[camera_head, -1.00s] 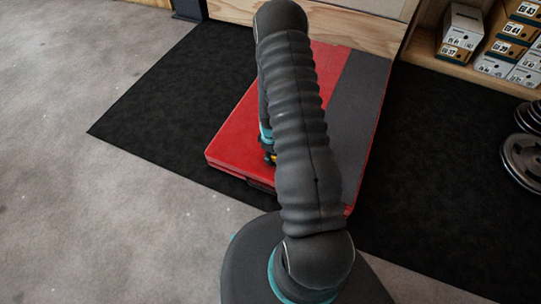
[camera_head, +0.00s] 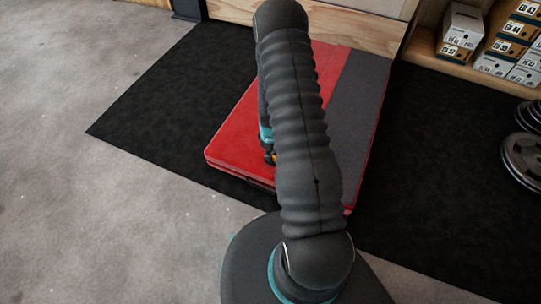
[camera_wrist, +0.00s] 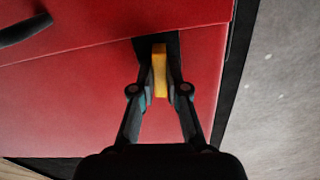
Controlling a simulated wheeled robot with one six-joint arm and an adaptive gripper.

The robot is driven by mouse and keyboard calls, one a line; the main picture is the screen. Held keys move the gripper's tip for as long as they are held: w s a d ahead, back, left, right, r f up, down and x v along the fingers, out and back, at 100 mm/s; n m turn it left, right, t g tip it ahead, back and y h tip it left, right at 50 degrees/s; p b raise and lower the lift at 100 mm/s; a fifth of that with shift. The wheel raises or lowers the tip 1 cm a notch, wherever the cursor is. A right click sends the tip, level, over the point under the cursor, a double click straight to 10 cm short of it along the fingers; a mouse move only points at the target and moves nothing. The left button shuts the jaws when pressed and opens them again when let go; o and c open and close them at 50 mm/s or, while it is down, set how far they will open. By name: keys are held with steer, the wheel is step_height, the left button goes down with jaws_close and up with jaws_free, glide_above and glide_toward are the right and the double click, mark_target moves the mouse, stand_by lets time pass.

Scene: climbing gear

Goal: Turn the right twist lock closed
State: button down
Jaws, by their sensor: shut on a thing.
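The right twist lock shows in the wrist view as a yellow tab (camera_wrist: 159,72) on a black plate (camera_wrist: 173,46) set in the side of a red case-like pad (camera_wrist: 70,85). My gripper (camera_wrist: 160,88) is shut on the yellow tab, one finger on each side of it. The tab stands upright in the wrist view. In the head view the red and grey pad (camera_head: 232,133) lies on a black mat, and my arm hides its middle. The lock and most of my gripper are hidden there.
A black handle (camera_wrist: 24,30) sits on the pad at the upper left of the wrist view. The black mat (camera_head: 150,100) has free room left of the pad. Shelves with boxes (camera_head: 490,45) stand at the upper right, and weight plates (camera_head: 524,155) lie at the right.

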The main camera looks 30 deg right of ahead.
steer(key=m+b, duration=0.2)
steer(key=m, duration=0.2)
steer(key=shift+f, duration=0.15)
steer(key=m+b, duration=0.1)
steer(key=m, duration=0.3)
steer(key=m+b, duration=0.1)
steer(key=m, duration=0.3)
steer(key=shift+m+b, duration=0.65)
steer(key=shift+m, duration=1.45)
steer(key=c, duration=1.2)
jaws_free()
steer(key=shift+s+d, duration=0.1)
